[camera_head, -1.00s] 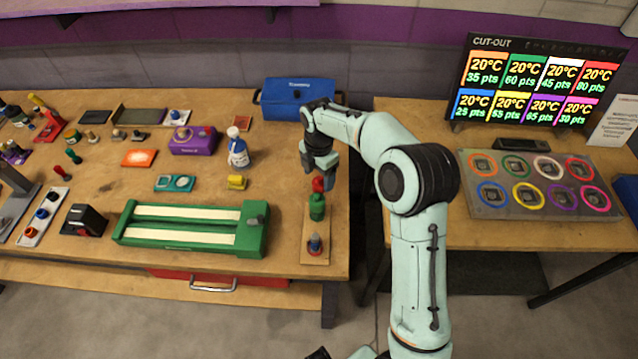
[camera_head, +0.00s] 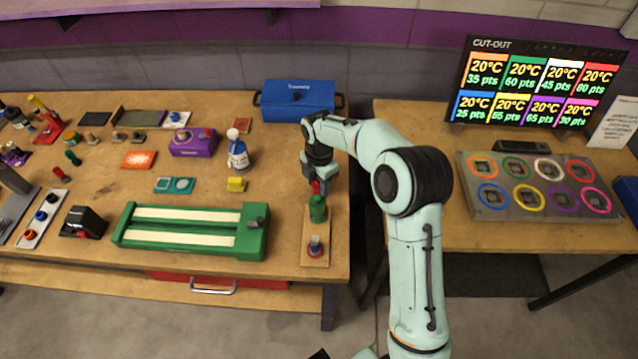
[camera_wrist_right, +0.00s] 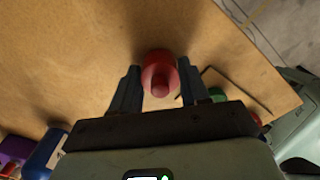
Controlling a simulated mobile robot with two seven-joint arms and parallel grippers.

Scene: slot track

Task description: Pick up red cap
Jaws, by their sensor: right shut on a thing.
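The red cap (camera_wrist_right: 160,72) is round with a small knob and sits between the two fingers of my right gripper (camera_wrist_right: 159,88) in the right wrist view. In the head view my right gripper (camera_head: 316,184) is shut on the red cap (camera_head: 315,187), just behind a green cylinder (camera_head: 317,209). The fingers hide part of the cap there. I cannot tell whether the cap touches the table. My left gripper is not in view.
The green cylinder and a small red and blue piece (camera_head: 315,246) stand on a wooden board (camera_head: 316,262) near the table's right edge.

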